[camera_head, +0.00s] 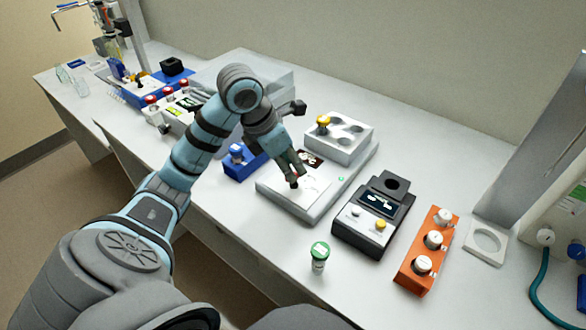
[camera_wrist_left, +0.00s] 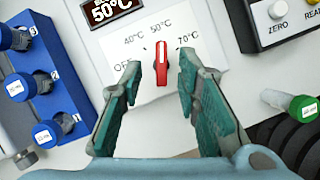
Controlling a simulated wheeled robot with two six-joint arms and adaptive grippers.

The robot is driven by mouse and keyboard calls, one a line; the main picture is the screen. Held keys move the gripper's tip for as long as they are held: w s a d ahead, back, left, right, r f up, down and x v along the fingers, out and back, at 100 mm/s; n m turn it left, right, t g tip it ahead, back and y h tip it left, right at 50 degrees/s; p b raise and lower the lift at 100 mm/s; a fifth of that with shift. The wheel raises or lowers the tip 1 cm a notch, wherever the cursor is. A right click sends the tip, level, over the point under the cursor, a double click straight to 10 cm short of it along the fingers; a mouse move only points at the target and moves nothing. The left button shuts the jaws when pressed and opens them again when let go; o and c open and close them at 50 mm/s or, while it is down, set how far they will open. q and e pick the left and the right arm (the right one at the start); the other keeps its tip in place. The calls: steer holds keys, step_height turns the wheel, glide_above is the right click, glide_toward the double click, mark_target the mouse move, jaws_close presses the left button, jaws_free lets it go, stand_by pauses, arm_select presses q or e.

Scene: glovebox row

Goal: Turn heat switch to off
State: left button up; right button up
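The heat switch (camera_wrist_left: 162,62) is a small red knob with a white line on a white panel in the left wrist view. Its panel (camera_wrist_left: 190,25) is marked OFF, 40°C, 50°C and 70°C, and the knob points up near 50°C. The dark display (camera_wrist_left: 108,10) above reads 50°C. My left gripper (camera_wrist_left: 160,82) is open, with its fingers on either side of the knob and visible gaps. In the head view my left gripper (camera_head: 294,178) is over the white heater unit (camera_head: 312,212) and partly hides its panel. My right gripper is not in view.
A blue rack (camera_head: 240,166) stands left of the heater. A black-and-grey device (camera_head: 372,215), an orange rack (camera_head: 424,250) and a green-capped vial (camera_head: 319,256) are to the right and front. A white block with wells (camera_head: 338,138) sits on the heater's back.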

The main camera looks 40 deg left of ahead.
arm_select(q)
steer(key=shift+x, duration=1.05)
steer(key=shift+s, duration=0.2)
steer(key=shift+c, duration=0.2)
jaws_close()
